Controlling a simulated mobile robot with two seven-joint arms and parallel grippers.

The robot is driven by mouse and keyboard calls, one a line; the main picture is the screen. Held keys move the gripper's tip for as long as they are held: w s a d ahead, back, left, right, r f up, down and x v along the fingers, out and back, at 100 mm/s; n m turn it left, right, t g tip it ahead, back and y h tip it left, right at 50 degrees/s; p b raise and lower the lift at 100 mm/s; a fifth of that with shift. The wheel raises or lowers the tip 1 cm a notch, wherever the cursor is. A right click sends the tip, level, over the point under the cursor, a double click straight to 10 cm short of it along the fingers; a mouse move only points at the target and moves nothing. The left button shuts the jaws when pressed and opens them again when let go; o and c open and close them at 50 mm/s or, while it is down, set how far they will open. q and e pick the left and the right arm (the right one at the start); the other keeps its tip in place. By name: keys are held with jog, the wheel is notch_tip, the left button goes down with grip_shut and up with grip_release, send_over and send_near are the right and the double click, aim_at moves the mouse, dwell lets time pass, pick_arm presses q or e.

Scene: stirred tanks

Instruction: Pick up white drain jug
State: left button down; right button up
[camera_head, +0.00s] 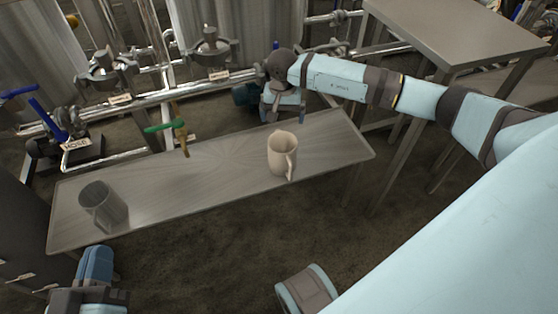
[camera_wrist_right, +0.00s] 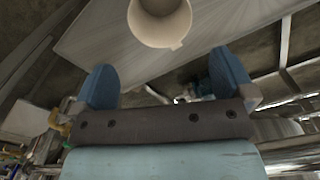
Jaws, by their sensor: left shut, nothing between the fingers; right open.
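The white drain jug (camera_head: 279,158) stands upright on the right part of a narrow metal bench, its handle toward the lower right. In the right wrist view the jug (camera_wrist_right: 160,28) is at the top centre, cut off by the frame edge, ahead of the fingertips. My right gripper (camera_wrist_right: 161,60) is open, with nothing between its blue fingers. In the head view my right gripper (camera_head: 280,112) hangs just behind the jug, apart from it. My left gripper (camera_head: 97,255) is shut and empty at the lower left, in front of the bench.
A grey metal jug (camera_head: 101,207) stands at the left end of the bench (camera_head: 210,180). A green-handled valve (camera_head: 168,128) is at the bench's back edge. Steel tanks (camera_head: 240,30) and pipes run behind. A taller metal table (camera_head: 455,35) stands at the back right. The bench middle is clear.

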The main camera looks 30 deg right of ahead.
jog(key=b, duration=0.2)
send_over(282, 135)
jog(key=s+a, duration=0.3)
jog(key=s, duration=0.1)
notch_tip(282, 135, down, 8)
notch_tip(282, 135, down, 5)
jog(key=b, duration=0.3)
jog(key=shift+s+d+f, duration=0.1)
jog(key=shift+s+f, duration=0.05)
jog(key=shift+f, duration=0.05)
pick_arm(q)
jog(key=f, duration=0.2)
jog(key=f+m+g, duration=0.1)
jog(key=f, duration=0.1)
jog(key=f+g, duration=0.1)
jog(key=f, duration=0.1)
jog(key=shift+w+d, duration=0.1)
jog(key=shift+w, duration=0.2)
pick_arm(e)
jog(key=c, duration=0.9)
